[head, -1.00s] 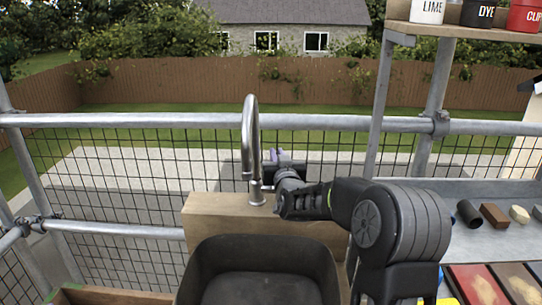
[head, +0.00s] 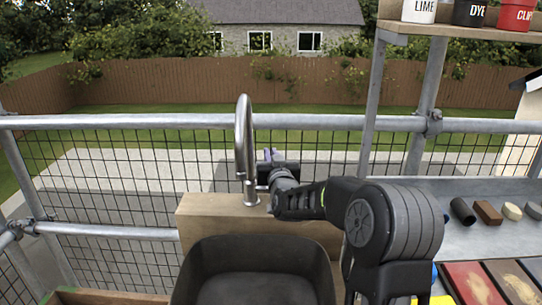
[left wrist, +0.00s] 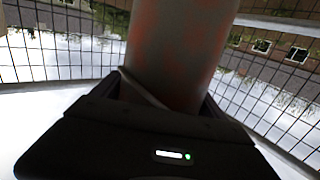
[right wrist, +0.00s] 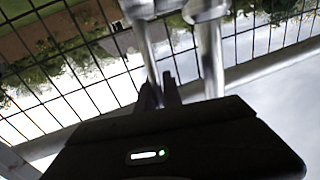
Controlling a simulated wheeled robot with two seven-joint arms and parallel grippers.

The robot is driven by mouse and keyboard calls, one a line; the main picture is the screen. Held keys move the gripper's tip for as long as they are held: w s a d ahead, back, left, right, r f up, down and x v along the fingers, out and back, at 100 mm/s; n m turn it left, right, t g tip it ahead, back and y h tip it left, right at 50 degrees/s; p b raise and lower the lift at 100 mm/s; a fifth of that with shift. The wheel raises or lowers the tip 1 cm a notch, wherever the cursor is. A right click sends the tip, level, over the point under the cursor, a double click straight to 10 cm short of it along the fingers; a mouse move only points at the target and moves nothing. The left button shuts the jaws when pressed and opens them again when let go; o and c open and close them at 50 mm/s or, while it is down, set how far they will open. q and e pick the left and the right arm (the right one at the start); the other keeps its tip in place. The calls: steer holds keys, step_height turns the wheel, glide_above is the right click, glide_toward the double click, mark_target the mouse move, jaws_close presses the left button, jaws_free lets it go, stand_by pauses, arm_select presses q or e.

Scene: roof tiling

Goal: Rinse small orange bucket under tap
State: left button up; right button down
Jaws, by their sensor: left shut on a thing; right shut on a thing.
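The chrome tap (head: 243,150) stands on a wooden block behind a dark basin (head: 258,258). My right gripper (head: 270,172) is at the tap's right side, shut, apparently on its small lever; the exact contact is hidden. In the right wrist view the shut fingers (right wrist: 161,92) are close beside the tap's metal tubes (right wrist: 210,60). In the left wrist view my left gripper (left wrist: 165,98) is shut on a greyish, rounded thing with orange patches, which looks like the small orange bucket (left wrist: 175,50). Neither that bucket nor my left gripper shows in the head view.
A scaffold rail (head: 150,121) with wire mesh runs behind the tap. At right, a grey bench (head: 470,240) holds several small blocks and coloured trays. A shelf (head: 470,32) above carries labelled pots. A wooden box edge (head: 105,297) shows at lower left.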

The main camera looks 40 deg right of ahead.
arm_select(q)
step_height(320, 180, down, 4)
steer(key=b, duration=0.4)
steer(key=shift+f, duration=0.25)
steer(key=shift+f+b, duration=0.35)
steer(key=shift+b, duration=0.25)
steer(key=shift+f, duration=0.1)
arm_select(e)
steer(key=shift+s+a+r+t+h, duration=0.1)
steer(key=shift+s+a+t+h, duration=0.3)
steer(key=shift+s+t, duration=0.2)
steer(key=shift+w+r, duration=0.1)
steer(key=c, duration=1.5)
jaws_free()
steer(key=v, duration=1.2)
